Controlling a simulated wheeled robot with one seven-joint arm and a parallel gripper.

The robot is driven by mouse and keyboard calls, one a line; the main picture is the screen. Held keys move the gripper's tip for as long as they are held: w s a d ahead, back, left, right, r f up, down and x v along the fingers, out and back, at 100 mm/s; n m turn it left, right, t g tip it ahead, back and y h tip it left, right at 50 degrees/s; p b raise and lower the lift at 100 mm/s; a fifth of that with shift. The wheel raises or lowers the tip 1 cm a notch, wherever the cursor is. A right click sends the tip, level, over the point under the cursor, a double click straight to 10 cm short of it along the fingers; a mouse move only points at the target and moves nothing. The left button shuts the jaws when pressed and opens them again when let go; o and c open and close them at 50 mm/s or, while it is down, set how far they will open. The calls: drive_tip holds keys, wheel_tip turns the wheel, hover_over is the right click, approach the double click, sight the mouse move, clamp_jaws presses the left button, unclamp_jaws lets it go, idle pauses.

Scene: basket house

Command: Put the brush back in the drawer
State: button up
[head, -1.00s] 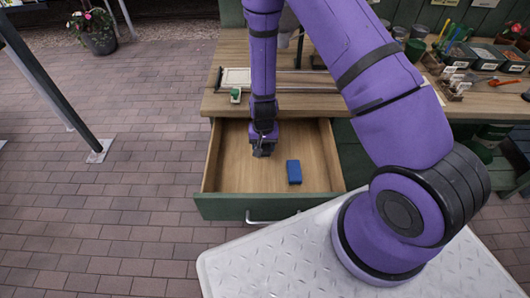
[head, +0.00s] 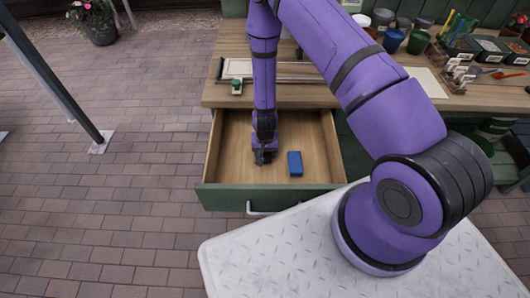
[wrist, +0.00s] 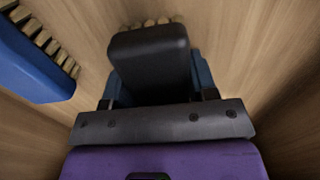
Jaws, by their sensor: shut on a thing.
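The open drawer (head: 320,187) of the wooden workbench has a green front and a bare wooden floor. My gripper (head: 264,158) points down inside it. In the wrist view, my gripper (wrist: 150,60) is shut on a blue brush (wrist: 203,75). The dark finger hides most of this brush; blue edges show at its sides and pale bristle tufts above it. A second blue brush-like block (head: 295,163) lies in the drawer, right of my gripper. In the wrist view, this block (wrist: 30,65) is at the left with a row of pale tufts. I cannot tell whether the held brush touches the floor.
The drawer walls stand close around my gripper. The bench top (head: 300,97) above carries a small green item (head: 237,87), a pale board and metal rails. Cups and trays (head: 490,48) stand at the back right. Brick paving lies left of the drawer.

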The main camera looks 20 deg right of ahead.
drive_tip(key=shift+f, duration=0.25)
